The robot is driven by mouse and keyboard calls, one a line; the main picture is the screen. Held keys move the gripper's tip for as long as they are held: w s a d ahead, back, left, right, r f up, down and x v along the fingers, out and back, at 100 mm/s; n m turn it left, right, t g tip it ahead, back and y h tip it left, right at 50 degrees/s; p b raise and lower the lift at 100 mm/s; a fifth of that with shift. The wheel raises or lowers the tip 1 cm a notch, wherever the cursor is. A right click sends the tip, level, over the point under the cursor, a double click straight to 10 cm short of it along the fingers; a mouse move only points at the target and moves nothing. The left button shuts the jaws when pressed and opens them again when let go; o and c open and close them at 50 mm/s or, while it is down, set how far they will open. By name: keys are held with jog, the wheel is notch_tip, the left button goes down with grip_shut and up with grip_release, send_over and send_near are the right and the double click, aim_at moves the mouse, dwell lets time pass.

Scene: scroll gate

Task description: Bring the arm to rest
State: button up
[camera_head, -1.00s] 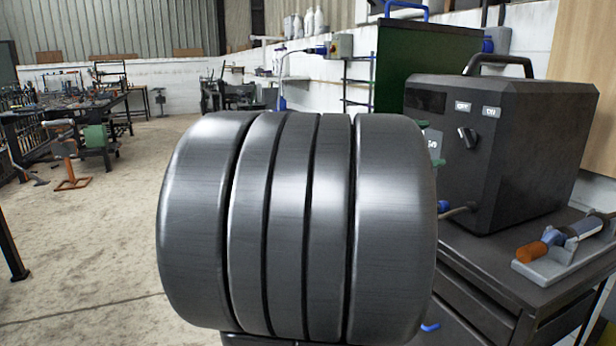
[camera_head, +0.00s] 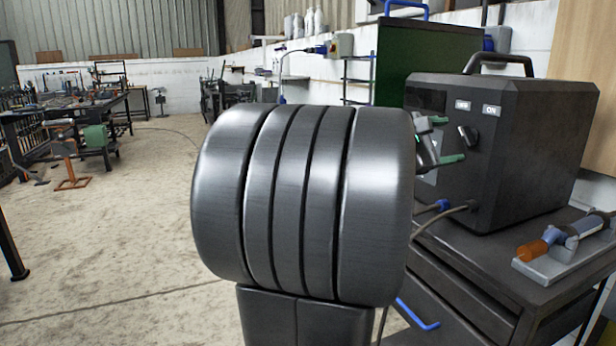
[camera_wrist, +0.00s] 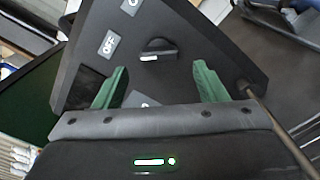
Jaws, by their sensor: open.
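My gripper (camera_head: 452,138) is open, with green fingers spread apart and nothing between them. It shows in the head view just right of my large grey arm link, in front of the black box (camera_head: 540,150). In the wrist view my gripper (camera_wrist: 158,82) faces the box's front panel. The black knob (camera_wrist: 158,50) lies beyond the fingertips, roughly between them, and appears untouched. It also shows in the head view (camera_head: 467,136). The OFF label (camera_wrist: 108,44) and a second label (camera_wrist: 131,5) sit near it. My arm link hides part of the gripper and panel.
The box stands on a dark drawer cabinet (camera_head: 480,275) with blue handles. An orange-tipped tool in a grey holder (camera_head: 565,248) lies at the right. A cable (camera_head: 440,217) leaves the box low in front. A green panel (camera_head: 425,62) stands behind. Open floor lies left.

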aim_at(462, 136)
jog(key=x, duration=0.4)
jog(key=shift+w+d+f, duration=0.1)
jog(key=shift+d, duration=0.1)
jog(key=m, duration=0.2)
jog(key=m+b, duration=0.1)
jog(key=m, duration=0.5)
jog(key=shift+a+r+b, duration=0.15)
jog(key=shift+r+b, duration=0.1)
jog(key=shift+b, duration=0.15)
jog(key=m+p, duration=0.1)
jog(key=m, duration=0.5)
jog(key=shift+r+p, duration=0.2)
jog(key=shift+p, duration=0.15)
jog(key=shift+m, duration=0.6)
jog(key=shift+f, duration=0.15)
